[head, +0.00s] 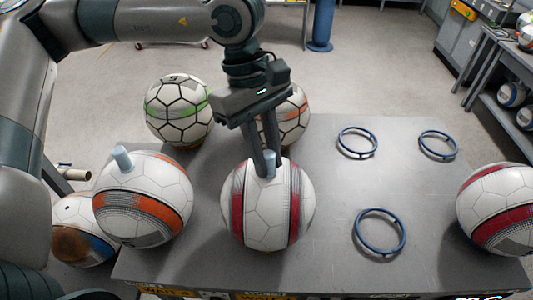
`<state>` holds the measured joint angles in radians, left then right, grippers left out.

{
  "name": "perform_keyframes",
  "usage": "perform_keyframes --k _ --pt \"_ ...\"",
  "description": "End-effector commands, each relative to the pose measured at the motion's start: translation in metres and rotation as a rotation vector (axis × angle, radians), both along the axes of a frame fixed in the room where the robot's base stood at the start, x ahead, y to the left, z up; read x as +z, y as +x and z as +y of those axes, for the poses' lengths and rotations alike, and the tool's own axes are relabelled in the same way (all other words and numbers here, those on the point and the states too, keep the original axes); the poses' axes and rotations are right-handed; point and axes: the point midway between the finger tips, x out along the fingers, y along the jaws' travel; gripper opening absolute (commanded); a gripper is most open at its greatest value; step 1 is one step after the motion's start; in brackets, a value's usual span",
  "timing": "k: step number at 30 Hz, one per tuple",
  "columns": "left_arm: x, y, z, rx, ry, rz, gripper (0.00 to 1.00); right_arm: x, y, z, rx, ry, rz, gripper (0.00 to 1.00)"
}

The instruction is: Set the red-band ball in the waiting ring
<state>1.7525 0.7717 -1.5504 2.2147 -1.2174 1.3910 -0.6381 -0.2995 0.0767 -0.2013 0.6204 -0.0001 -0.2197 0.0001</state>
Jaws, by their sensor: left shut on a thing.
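A white ball with dark red bands (250,215) is at the middle of the grey table (330,190). A short pale blue peg (268,168) stands up from its top. My left gripper (269,160) points down from above, its two fingers shut on this peg. I cannot tell whether the ball rests on the table or hangs just over it. Three empty blue rings are to its right: a back one (357,155), a back right one (438,157) and a front one (380,250). Nothing marks which is the waiting ring. My right gripper is not in view.
An orange-band ball (150,220) with a peg stands left. A green-line ball (178,110) and another orange-marked ball (292,115), partly behind my gripper, are at the back. Another red-band ball (500,205) is at the right edge. The table around the rings is clear.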

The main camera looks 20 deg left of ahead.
Motion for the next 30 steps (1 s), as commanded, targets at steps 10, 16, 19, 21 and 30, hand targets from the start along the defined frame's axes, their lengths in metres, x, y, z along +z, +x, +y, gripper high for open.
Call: perform_keyframes --k 10,16,19,21,30 --pt "-0.011 0.000 0.000 0.001 -0.001 -0.002 0.00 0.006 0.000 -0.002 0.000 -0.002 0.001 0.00" --pt "-0.014 0.000 0.000 0.001 -0.001 -0.002 0.00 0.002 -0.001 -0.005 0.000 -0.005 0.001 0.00" --pt "-0.016 0.000 0.000 0.001 -0.001 -0.002 0.00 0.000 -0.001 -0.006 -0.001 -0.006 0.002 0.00" --pt "-0.017 0.000 0.000 0.000 -0.002 -0.001 0.00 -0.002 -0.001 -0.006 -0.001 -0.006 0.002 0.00" --pt "-0.017 0.000 0.000 0.000 0.000 -0.001 0.38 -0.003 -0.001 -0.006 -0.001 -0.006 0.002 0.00"
